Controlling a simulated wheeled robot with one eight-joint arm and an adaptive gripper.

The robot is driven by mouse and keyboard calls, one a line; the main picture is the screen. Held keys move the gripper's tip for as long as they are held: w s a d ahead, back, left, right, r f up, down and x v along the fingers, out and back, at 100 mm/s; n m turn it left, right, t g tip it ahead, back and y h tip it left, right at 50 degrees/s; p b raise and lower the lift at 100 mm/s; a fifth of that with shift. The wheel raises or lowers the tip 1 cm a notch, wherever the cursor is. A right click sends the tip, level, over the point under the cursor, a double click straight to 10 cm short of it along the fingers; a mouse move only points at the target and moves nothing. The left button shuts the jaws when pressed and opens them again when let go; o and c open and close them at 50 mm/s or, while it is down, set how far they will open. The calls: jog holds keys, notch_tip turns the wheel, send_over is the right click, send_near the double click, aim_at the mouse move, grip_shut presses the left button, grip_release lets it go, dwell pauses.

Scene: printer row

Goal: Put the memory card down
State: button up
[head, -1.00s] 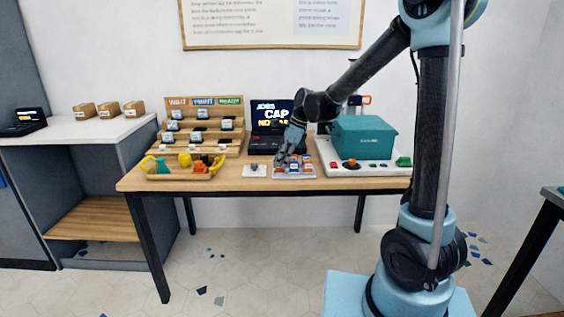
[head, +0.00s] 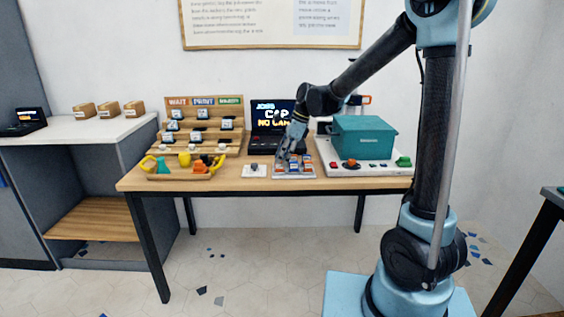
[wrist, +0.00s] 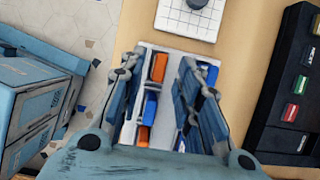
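Small orange and blue pieces, card-like in shape, sit in a pale tray (head: 309,177) near the front of the wooden table. In the wrist view, an orange piece (wrist: 159,67) and a blue piece (wrist: 150,104) lie in the tray between my fingers. I cannot tell which piece is the memory card. My gripper (head: 283,157) is just above the tray. In the wrist view its fingers (wrist: 155,73) are spread wide apart, with nothing visibly clamped between them. The fingers and palm hide parts of the tray.
A small white pad with a dark knob (head: 254,169) is left of the tray. A teal box (head: 364,137) stands on a white panel with buttons to the right. A wooden rack (head: 203,128) and a dark console with a screen (head: 273,120) stand behind.

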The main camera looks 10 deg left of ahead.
jog(key=s+v, duration=0.1)
jog(key=v, duration=0.9)
jog(key=s+d+n+t, duration=0.1)
jog(key=s+d+n, duration=0.2)
jog(key=d, duration=0.8)
jog(key=s+d+f+n+t+h, duration=0.1)
jog(key=s+d+f+n+h, duration=0.1)
jog(key=s+d+f+n, duration=0.4)
jog(key=s+d+f+n+t+h, duration=0.1)
jog(key=s+d+f+n, duration=0.5)
jog(key=s+d, duration=0.8)
jog(key=d+f+h, duration=0.1)
jog(key=d+f, duration=0.2)
jog(key=d, duration=0.2)
jog(key=shift+s+f, duration=0.2)
jog(key=shift+f, duration=0.05)
jog(key=shift+d, duration=0.1)
jog(key=shift+w+f, duration=0.2)
jog(key=shift+w, duration=0.2)
